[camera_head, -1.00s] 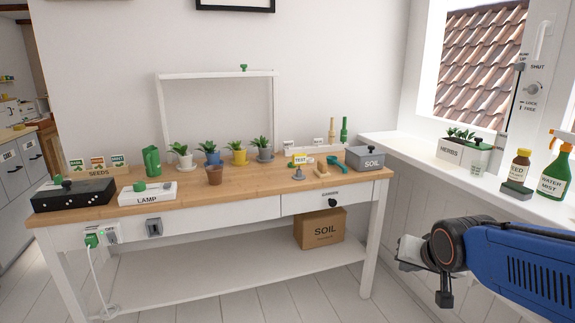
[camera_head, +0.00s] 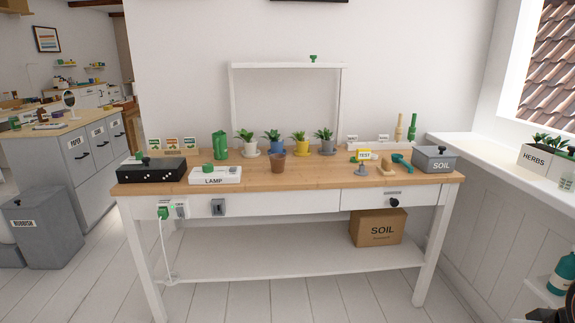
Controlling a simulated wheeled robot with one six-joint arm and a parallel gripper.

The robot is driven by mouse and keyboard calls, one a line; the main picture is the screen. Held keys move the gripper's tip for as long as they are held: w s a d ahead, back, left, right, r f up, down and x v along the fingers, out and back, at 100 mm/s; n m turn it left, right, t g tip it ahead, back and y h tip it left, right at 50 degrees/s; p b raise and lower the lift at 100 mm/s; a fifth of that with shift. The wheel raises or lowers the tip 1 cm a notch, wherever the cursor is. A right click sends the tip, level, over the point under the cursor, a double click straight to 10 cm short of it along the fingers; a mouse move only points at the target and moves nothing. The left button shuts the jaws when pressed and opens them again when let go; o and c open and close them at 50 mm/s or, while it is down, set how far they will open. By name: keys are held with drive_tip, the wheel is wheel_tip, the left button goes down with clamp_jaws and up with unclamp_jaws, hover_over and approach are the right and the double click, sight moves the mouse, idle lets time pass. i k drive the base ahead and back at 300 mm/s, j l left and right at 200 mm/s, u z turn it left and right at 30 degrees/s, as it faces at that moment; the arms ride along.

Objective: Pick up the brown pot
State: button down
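The brown pot (camera_head: 277,164) stands upright on the wooden desk top (camera_head: 320,180), near the middle. It looks empty, with no plant showing.
A LAMP box (camera_head: 215,175), a black box (camera_head: 152,170) and a green jug (camera_head: 220,146) stand left of the pot. The floor before the desk is clear.

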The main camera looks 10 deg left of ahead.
sight(278, 161)
drive_tip(key=i+l, duration=0.1)
drive_tip(key=i, duration=0.45)
drive_tip(key=i+l+u, duration=0.1)
drive_tip(key=i, duration=0.5)
